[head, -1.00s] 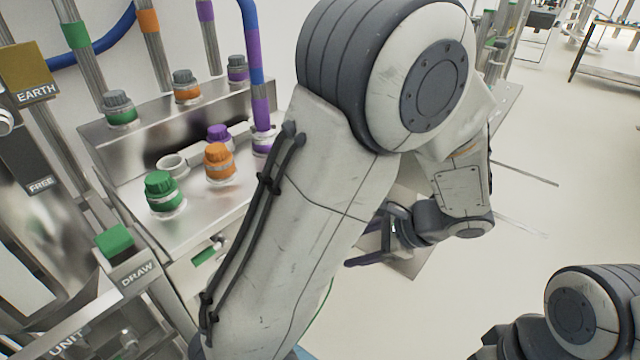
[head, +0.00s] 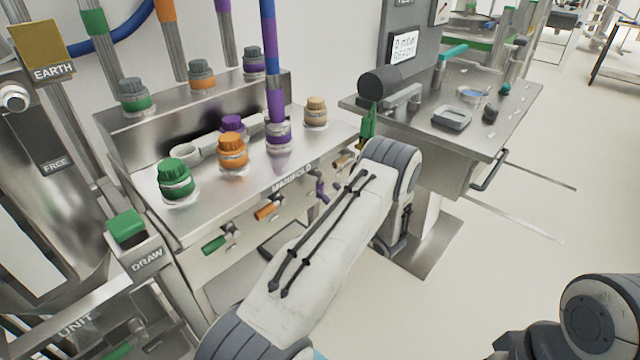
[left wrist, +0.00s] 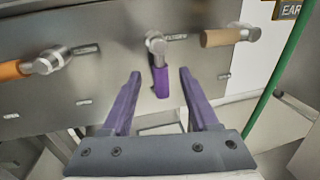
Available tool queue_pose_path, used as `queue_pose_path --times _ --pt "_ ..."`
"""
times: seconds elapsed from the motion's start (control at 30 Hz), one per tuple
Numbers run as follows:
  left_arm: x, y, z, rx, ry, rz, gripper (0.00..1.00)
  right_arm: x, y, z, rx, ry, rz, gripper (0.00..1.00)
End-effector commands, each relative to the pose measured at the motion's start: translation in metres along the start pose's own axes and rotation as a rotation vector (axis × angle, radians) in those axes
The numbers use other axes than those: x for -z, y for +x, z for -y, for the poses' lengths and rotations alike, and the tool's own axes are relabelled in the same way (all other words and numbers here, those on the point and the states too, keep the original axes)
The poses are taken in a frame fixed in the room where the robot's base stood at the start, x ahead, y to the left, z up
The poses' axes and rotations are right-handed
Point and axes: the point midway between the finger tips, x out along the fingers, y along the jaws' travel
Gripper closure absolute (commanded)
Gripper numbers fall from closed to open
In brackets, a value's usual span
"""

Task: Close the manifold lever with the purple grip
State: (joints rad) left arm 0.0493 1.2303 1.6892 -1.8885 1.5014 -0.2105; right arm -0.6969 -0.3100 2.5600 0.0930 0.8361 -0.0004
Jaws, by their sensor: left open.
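The purple-grip lever (head: 322,192) is on the front panel of the steel manifold (head: 240,215), partly behind my left arm in the head view. In the left wrist view its purple grip (left wrist: 161,82) hangs almost straight down from a metal pivot. My left gripper (left wrist: 160,73) is open, with one purple finger on each side of the grip. Gaps show on both sides, and nothing is held. In the head view my left arm hides most of this gripper. My right arm shows at the lower right, but its gripper is out of view.
An orange lever (left wrist: 15,70) and a tan lever (left wrist: 215,38) flank the purple one, both pointing left. A green lever (head: 213,244) is farther left. Colored caps stand on the manifold top. A steel side table (head: 430,140) is to the right, with open floor in front.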

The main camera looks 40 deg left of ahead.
Motion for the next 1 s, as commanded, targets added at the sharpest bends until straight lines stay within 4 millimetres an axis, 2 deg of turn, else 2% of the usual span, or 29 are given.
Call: queue_pose_path --times 0.1,0.3,0.43,0.7,0.77,0.8,0.87,0.9,1.0 --pt "0.000 0.024 -0.001 -0.005 -0.001 0.000 0.39 0.000 0.000 0.000 0.000 0.000 0.000 0.43" --pt "0.000 0.050 -0.001 -0.002 0.000 0.000 0.39 0.000 0.000 0.000 0.000 0.000 0.000 0.43" --pt "0.000 0.057 -0.001 -0.001 0.000 -0.001 0.39 0.000 0.000 0.000 0.000 0.000 0.000 0.43" --pt "0.000 0.059 0.000 0.000 0.000 -0.001 0.39 0.000 0.000 0.000 0.000 0.000 0.000 0.43" --pt "0.000 0.059 0.000 -0.001 0.000 -0.001 0.58 0.000 0.000 0.000 0.000 0.000 0.000 0.43" --pt "0.000 0.059 -0.001 -0.001 0.000 -0.001 0.74 0.000 0.000 0.000 0.000 0.000 0.000 0.43" --pt "0.000 0.058 0.000 -0.001 0.000 -0.001 0.97 0.000 0.000 0.000 0.000 0.000 0.000 0.43" --pt "0.000 0.058 0.000 -0.001 0.000 -0.001 1.00 0.000 0.000 0.000 0.000 0.000 0.000 0.43" --pt "0.000 0.058 0.000 -0.001 0.000 -0.001 1.00 0.000 0.000 0.000 0.000 0.000 0.000 0.43"
